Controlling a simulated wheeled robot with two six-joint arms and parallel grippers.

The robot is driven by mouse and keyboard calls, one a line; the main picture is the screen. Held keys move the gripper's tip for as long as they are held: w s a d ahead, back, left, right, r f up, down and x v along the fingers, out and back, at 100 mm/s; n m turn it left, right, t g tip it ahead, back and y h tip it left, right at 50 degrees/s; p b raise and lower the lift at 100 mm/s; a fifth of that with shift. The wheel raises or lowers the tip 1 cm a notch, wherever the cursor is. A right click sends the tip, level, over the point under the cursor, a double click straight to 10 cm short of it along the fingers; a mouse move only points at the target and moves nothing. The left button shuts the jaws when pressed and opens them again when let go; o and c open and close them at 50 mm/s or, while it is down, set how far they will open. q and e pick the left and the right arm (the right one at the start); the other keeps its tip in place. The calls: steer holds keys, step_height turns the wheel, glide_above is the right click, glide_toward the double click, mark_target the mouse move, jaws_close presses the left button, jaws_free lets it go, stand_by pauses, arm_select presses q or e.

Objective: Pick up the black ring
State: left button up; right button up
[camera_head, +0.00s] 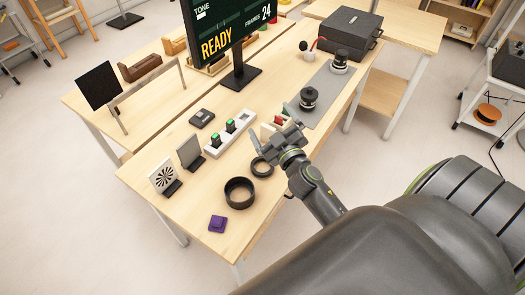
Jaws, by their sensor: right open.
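A large thick-walled black ring (239,192) lies flat on the near wooden table, left of and nearer than my right gripper. A smaller, thinner black ring (262,167) lies just beyond it to the right, close below my right gripper in the picture. My right gripper (274,129) is open above the table, with its fingers pointing away to the upper left. I see nothing between its fingers, and neither ring is held. My left gripper is not in view.
A white strip with green-topped parts (230,134), a fan-patterned panel (164,177) and a grey panel (191,152) stand behind the rings. Black cylindrical items (309,98) stand on a grey mat (327,90). A screen (228,30) stands farther back.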

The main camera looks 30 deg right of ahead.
steer(key=w+a+r+n+g+y, duration=0.2)
steer(key=w+a+n+y, duration=0.1)
steer(key=a+n+y, duration=0.45)
steer(key=w+a+r+n+g+y, duration=0.2)
steer(key=w+a+n+y, duration=0.1)
steer(key=a+n+y, duration=0.45)
steer(key=g+h+p, duration=0.1)
steer(key=g+h, duration=1.1)
steer(key=g, duration=0.3)
glide_above(262, 169)
step_height(262, 169, down, 9)
steer(key=f+b, duration=1.2)
steer(key=shift+s+d+f+b, duration=0.1)
steer(key=shift+s+f+b, duration=0.1)
steer(key=shift+f+b, duration=0.2)
step_height(262, 169, down, 3)
steer(key=shift+r+b, duration=0.1)
steer(key=shift+b, duration=0.95)
steer(key=shift+w+f, duration=0.1)
steer(key=shift+f, duration=0.3)
